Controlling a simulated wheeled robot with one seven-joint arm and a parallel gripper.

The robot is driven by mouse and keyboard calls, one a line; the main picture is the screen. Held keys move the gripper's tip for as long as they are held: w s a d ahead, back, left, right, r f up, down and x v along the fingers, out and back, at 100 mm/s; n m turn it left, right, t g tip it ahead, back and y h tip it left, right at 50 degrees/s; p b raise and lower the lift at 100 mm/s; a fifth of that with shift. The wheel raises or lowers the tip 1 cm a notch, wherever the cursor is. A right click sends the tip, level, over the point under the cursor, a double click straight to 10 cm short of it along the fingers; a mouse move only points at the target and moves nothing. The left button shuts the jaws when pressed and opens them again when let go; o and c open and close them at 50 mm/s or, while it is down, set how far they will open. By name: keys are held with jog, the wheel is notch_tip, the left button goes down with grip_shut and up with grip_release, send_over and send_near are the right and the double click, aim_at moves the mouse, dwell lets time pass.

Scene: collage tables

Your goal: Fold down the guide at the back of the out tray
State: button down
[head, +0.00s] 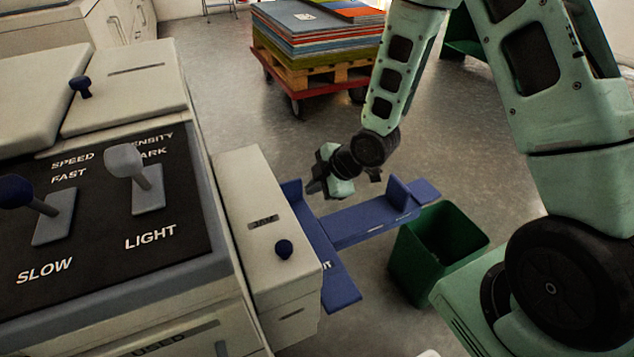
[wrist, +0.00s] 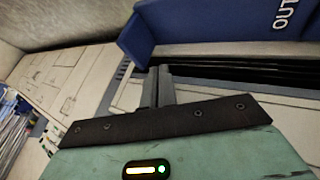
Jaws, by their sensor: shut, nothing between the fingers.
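The blue out tray (head: 372,221) juts from the side of the pale machine. One blue upright guide (head: 398,194) stands near its outer end, and another upright blue piece (head: 292,194) stands beside the machine. I cannot tell for sure which is the back guide. My gripper (head: 316,186) is above the tray between these two uprights, apart from the outer one. In the wrist view its shut fingers (wrist: 158,86) are empty, with the tray's blue part marked "OUT" (wrist: 215,28) just beyond them. Contact there cannot be told.
A green bin (head: 408,262) stands under the tray's outer end. The machine's jam cover (head: 240,190) with a dark knob (head: 284,248) is left of the tray. A red cart (head: 290,85) with a pallet of stacked sheets stands behind. The floor between is clear.

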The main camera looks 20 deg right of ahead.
aim_at(286, 192)
jog(key=x, duration=0.5)
jog(key=shift+a+f+b, duration=0.1)
jog(key=shift+f+b, duration=0.25)
jog(key=w, duration=0.3)
jog(key=shift+w, duration=0.65)
jog(key=shift+r+p, duration=0.15)
jog(key=shift+p, duration=0.25)
